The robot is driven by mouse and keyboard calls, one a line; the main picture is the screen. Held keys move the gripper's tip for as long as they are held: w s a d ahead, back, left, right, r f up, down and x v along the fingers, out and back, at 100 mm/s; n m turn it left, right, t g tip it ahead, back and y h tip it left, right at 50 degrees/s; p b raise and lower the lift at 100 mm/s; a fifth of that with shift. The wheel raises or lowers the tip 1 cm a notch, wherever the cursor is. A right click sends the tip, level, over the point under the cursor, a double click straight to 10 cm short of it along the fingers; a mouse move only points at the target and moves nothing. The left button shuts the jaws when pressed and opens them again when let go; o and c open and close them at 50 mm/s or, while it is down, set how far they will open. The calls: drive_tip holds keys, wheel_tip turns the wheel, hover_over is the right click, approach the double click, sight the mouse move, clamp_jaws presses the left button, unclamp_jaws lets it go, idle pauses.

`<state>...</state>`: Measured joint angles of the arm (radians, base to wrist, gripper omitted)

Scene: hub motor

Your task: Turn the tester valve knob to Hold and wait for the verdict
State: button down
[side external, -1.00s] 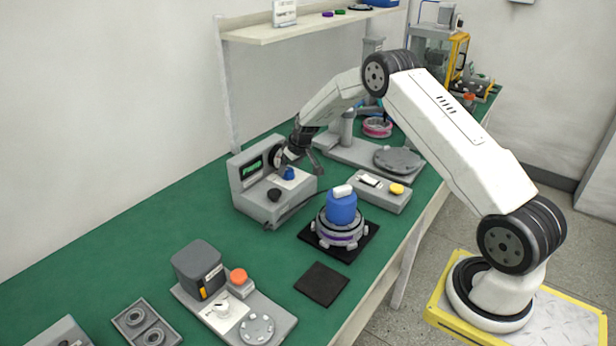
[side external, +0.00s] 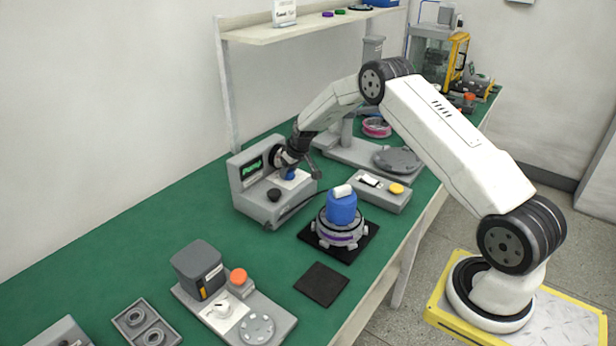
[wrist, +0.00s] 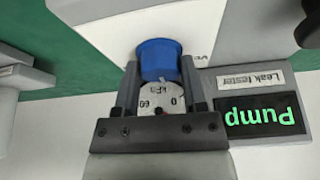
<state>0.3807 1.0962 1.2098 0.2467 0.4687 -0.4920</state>
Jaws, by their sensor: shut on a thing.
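The leak tester (side external: 262,210) is a grey box at the left of centre in the side view. Its green screen (side external: 252,168) reads "Pump", upside down in the wrist view (wrist: 262,116). The blue valve knob (wrist: 160,58) sits on the white panel beside the screen; in the side view (side external: 288,174) the gripper partly covers it. My gripper (wrist: 159,66) is shut on the blue knob, one finger on each side. Behind the knob a round gauge (wrist: 162,98) marked kPa shows 0 and 60, partly hidden by the gripper. The knob's pointed-to label is hidden.
A black knob (side external: 274,195) is on the tester's front. A hub motor with a blue cap (side external: 341,208) stands on a black mat (side external: 366,243) to the right. A grey box with a yellow button (side external: 397,189) is behind it.

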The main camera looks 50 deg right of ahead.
drive_tip(key=shift+a+m+h, duration=0.1)
drive_tip(key=shift+m+h, duration=0.2)
drive_tip(key=shift+m, duration=0.4)
drive_tip(key=shift+m+g+h, duration=0.4)
drive_tip(key=shift+m+h, duration=0.2)
drive_tip(key=shift+m, duration=1.1)
drive_tip(key=shift+w+a+m+g+h, duration=0.1)
drive_tip(key=shift+m+g+h, duration=0.2)
drive_tip(key=shift+m, duration=0.9)
drive_tip(key=shift+w+a+m+g+h, duration=0.15)
drive_tip(key=shift+m+h, duration=0.25)
drive_tip(key=shift+m, duration=0.8)
drive_tip(key=shift+s+d+m, duration=0.1)
drive_tip(key=shift+m, duration=0.2)
drive_tip(key=shift+c, duration=0.7)
unclamp_jaws()
drive_tip(key=shift+n, duration=0.6)
drive_tip(key=shift+r+n, duration=0.1)
drive_tip(key=shift+n, duration=0.3)
drive_tip(key=shift+s+d+n+t+y, duration=0.15)
drive_tip(key=shift+n+t+y, duration=0.35)
drive_tip(key=shift+n, duration=0.6)
